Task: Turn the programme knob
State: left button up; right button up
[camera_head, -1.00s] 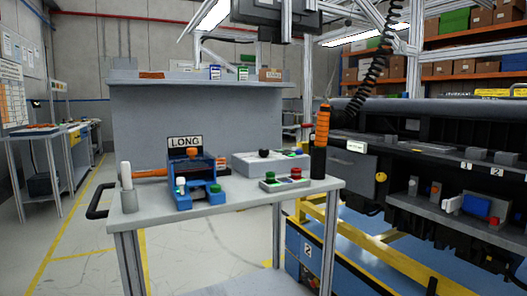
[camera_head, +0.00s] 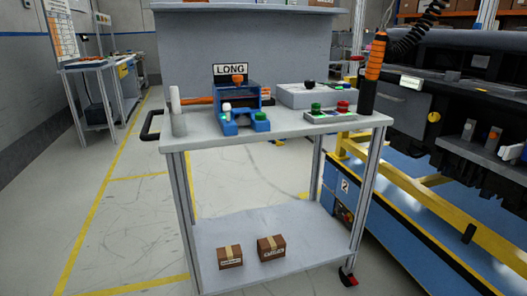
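A trolley (camera_head: 190,143) stands ahead with several devices on its top. A light grey box (camera_head: 293,98) at the back of the top carries a round black knob (camera_head: 308,85) and a red part beside it. I cannot tell whether this black knob is the programme knob. In front of it a small panel (camera_head: 326,116) has a green button (camera_head: 315,109) and a red button (camera_head: 342,106). A blue fixture (camera_head: 238,107) stands at the left under a sign reading "LONG" (camera_head: 229,70). Neither of my grippers is in view.
A black and orange handheld tool (camera_head: 371,74) stands at the trolley's right end, below a coiled cable. Two cardboard boxes (camera_head: 271,248) sit on the lower shelf (camera_head: 310,235). A dark dashboard module (camera_head: 470,110) on a yellow frame (camera_head: 420,198) is at right. Floor at left is clear.

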aim_at(309, 85)
jog(key=i+l+u, duration=0.3)
jog(key=i, duration=0.15)
jog(key=i+l+u, duration=0.3)
jog(key=i, duration=0.15)
jog(key=j, duration=0.1)
